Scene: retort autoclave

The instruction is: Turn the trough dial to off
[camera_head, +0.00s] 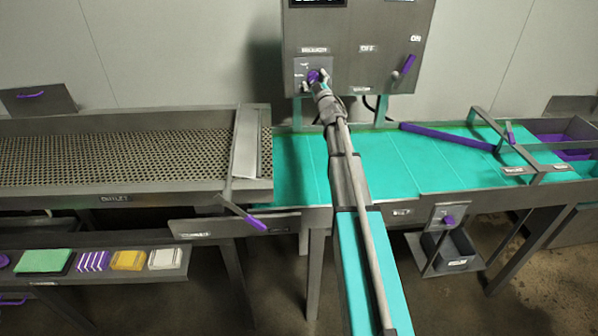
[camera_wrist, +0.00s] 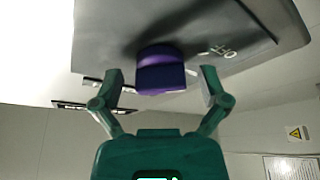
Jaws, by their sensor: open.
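A purple dial (camera_head: 314,76) is on the left of the grey control panel (camera_head: 350,75) on the back wall. My gripper (camera_head: 319,83) is at this dial and hides part of it. In the wrist view the purple dial (camera_wrist: 161,72) lies between the fingers of my open gripper (camera_wrist: 161,84), with a gap on each side. The words on the small plates by the dial are too blurred to read surely, and I cannot tell its setting. Another purple dial (camera_head: 449,220) is on a small panel under the conveyor at the right.
A lever with a purple end (camera_head: 408,64) is on the panel's right, near the word ON. A turquoise conveyor (camera_head: 410,155) runs below, with a purple bar (camera_head: 448,137) across it. A perforated bed (camera_head: 120,162) is at the left.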

